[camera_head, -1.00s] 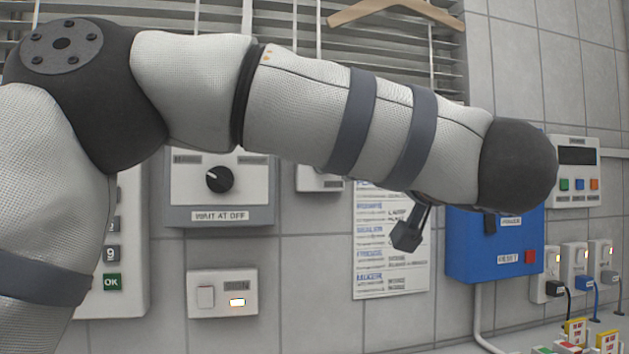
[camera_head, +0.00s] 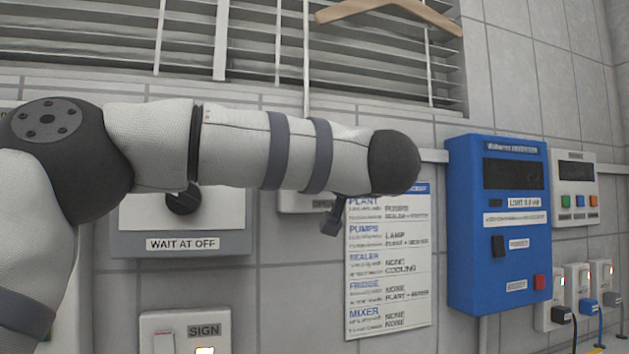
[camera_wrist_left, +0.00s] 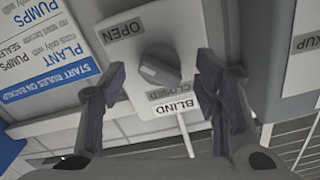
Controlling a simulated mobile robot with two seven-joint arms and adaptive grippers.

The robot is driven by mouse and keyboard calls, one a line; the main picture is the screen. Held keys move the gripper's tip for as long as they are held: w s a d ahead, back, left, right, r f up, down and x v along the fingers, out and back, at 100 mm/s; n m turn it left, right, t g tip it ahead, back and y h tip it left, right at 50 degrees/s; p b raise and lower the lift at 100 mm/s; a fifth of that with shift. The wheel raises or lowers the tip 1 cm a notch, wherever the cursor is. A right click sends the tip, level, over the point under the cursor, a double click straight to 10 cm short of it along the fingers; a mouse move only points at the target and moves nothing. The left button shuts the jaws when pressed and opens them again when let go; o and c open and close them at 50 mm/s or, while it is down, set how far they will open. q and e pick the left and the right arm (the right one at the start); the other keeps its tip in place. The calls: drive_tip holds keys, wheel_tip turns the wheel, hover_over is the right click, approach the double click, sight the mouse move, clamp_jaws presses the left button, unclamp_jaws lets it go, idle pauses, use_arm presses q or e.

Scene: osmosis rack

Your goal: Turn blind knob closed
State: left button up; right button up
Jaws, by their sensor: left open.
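The blind knob (camera_wrist_left: 160,65) is a grey dial on a white plate (camera_wrist_left: 125,65) in the left wrist view. The labels OPEN, CLOSED and BLIND appear upside down around it. The knob's exact setting is hard to tell. My left gripper (camera_wrist_left: 162,72) is open, its dark fingers on either side of the knob in the picture. I cannot tell whether they touch it. In the head view my arm hides most of the blind plate (camera_head: 300,204), and one dark part of my left gripper (camera_head: 335,217) shows below the arm. My right gripper is not in view.
A rule sheet (camera_head: 388,270) hangs beside the plate, with a blue box (camera_head: 497,225) to its right. A WAIT AT OFF dial panel (camera_head: 225,215) is partly behind my arm. Blinds (camera_head: 250,60) and a wooden hanger (camera_head: 385,12) are above. Plugs and sockets (camera_head: 580,290) are at lower right.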

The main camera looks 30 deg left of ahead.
use_arm(q)
drive_tip(key=shift+x, duration=0.8)
drive_tip(key=shift+c, duration=0.5)
drive_tip(key=c, duration=1)
drive_tip(key=shift+c, duration=0.2)
